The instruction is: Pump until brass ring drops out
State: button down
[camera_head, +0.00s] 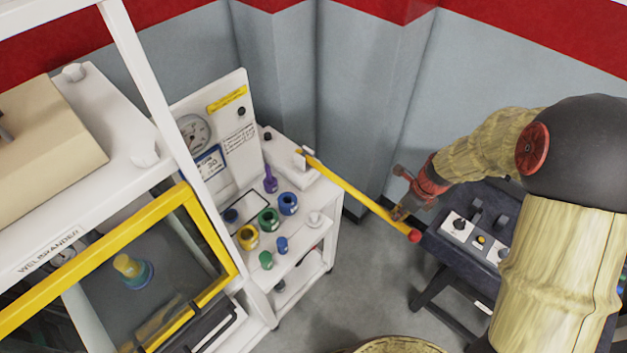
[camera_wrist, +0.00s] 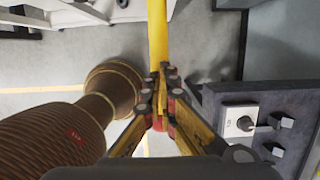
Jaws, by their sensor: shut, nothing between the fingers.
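The yellow pump lever (camera_head: 350,188) slopes from the white pump block (camera_head: 290,160) down to a red knob (camera_head: 414,236). My gripper (camera_head: 399,210) is shut and empty at the lever's knob end, apparently resting on or just above it. In the wrist view the lever (camera_wrist: 158,35) runs straight away beyond my closed fingertips (camera_wrist: 160,92). Behind the yellow-framed window (camera_head: 217,238), a brass-coloured piece (camera_head: 127,264) sits on a blue-green base. It looks like the brass ring, but dark glass blurs it. Whether fingers and lever touch is unclear.
A white trolley (camera_head: 318,235) carries several coloured fittings, a dial gauge (camera_head: 194,133) and a sign panel. A dark control table (camera_head: 455,262) with switches stands right of the lever. A large brown ribbed object (camera_wrist: 60,120) is at left in the wrist view. Grey floor (camera_head: 345,290) is open between.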

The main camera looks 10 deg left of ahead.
aim_at(395, 224)
notch_tip(395, 224, down, 6)
jog(key=shift+s+r+b, duration=0.1)
jog(key=shift+r+b, duration=0.1)
jog(key=shift+b, duration=0.95)
jog(key=shift+r, duration=0.1)
notch_tip(395, 224, up, 13)
jog(key=p, duration=1.3)
jog(key=shift+w+a+r, duration=0.15)
jog(key=shift+w, duration=0.05)
jog(key=f+b, duration=0.2)
jog(key=f, duration=0.2)
jog(key=f+b, duration=0.3)
jog(key=f, duration=0.2)
jog(key=f+b, duration=0.3)
jog(key=f, duration=0.1)
jog(key=shift+s+d+f, duration=0.15)
jog(key=shift+d, duration=0.1)
jog(key=shift+s, duration=0.1)
